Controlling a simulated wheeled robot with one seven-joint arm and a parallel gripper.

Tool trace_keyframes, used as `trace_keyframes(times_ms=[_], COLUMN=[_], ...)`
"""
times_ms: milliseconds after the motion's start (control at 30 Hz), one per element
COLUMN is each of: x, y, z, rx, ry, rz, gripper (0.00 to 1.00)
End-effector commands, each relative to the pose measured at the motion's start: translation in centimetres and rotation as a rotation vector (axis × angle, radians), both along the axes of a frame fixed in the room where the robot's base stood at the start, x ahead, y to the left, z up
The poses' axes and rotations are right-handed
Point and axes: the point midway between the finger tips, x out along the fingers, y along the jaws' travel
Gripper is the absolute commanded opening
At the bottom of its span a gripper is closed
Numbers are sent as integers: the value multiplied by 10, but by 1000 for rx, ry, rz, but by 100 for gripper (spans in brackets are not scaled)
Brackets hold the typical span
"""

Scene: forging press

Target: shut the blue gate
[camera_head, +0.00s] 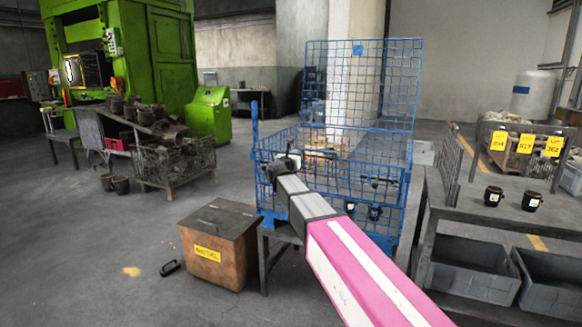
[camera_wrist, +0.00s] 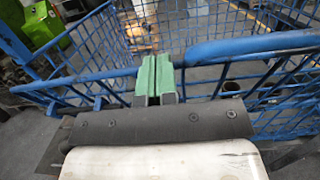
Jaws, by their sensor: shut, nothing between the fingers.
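The blue wire-mesh cage (camera_head: 385,150) stands in the middle of the head view. A tall blue mesh panel (camera_head: 362,85) rises upright above it, and lower mesh walls surround the rest. Which panel is the gate, I cannot tell for sure. My gripper (camera_head: 290,160) is at the cage's front left top edge. In the wrist view my gripper's green fingertips (camera_wrist: 154,75) are together and empty, close to a thick blue rail (camera_wrist: 250,46) on the right and a thinner blue rail (camera_wrist: 75,82) on the left. Whether they touch the rails is unclear. My arm hides part of the cage front.
A brown lidded box (camera_head: 220,250) stands on the floor left of the cage. A dark table (camera_head: 500,205) with two black mugs (camera_head: 512,198) and grey bins (camera_head: 470,268) beneath is at the right. A green press (camera_head: 150,50) stands back left. Floor at the left front is mostly clear.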

Motion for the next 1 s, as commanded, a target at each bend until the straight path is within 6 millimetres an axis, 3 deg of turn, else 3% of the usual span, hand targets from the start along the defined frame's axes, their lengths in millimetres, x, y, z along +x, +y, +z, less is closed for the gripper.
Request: trace_keyframes(times_ms=[100, 400, 1000], x=[21, 51, 66], y=[-6, -17, -23], z=[8, 16, 19], rx=[-1, -2, -1], ry=[-2, 0, -2], rz=[-1, -1, -2], gripper=[0, 0, 0])
